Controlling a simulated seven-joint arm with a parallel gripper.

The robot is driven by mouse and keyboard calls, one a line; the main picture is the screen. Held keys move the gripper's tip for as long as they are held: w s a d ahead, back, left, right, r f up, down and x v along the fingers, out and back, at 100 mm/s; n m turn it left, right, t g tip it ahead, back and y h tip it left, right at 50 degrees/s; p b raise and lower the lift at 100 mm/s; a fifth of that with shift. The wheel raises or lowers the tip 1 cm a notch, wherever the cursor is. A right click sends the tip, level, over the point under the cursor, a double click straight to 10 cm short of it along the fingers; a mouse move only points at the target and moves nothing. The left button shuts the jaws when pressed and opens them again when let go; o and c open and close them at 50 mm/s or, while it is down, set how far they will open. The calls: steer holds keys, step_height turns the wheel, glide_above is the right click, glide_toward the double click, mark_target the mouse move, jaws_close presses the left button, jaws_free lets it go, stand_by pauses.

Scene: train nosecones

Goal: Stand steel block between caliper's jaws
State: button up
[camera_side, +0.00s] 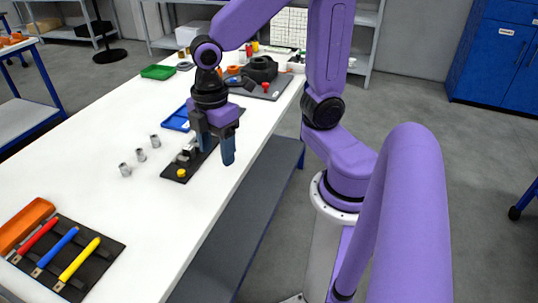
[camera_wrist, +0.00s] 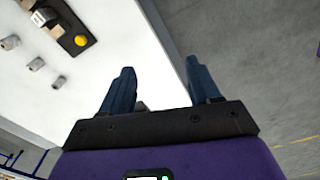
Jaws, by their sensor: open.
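A black fixture (camera_side: 173,174) with grey metal parts and a yellow knob (camera_side: 181,173) lies on the white table; it appears to be the caliper, but I cannot make out its jaws. It also shows at the top left of the wrist view (camera_wrist: 90,49). Three small grey metal pieces (camera_side: 141,155) stand in a row left of it; they may be the steel blocks, and they show in the wrist view (camera_wrist: 36,63). My gripper (camera_side: 217,157) is open above the table near its right edge, right of the fixture. Nothing is between its fingertips (camera_wrist: 160,66). My gripper partly hides the fixture's far end.
A black tray (camera_side: 113,246) with red, blue and yellow handled tools and an orange bin (camera_side: 25,224) lie at the near left. A blue tray (camera_side: 176,119), a green tray (camera_side: 158,72) and a cluttered dark mat (camera_side: 273,92) lie farther back. The table's front middle is clear.

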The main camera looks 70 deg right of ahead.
steer(key=s+d+m, duration=0.1)
steer(key=s, duration=1)
steer(key=shift+s+m, duration=0.2)
steer(key=shift+m, duration=0.2)
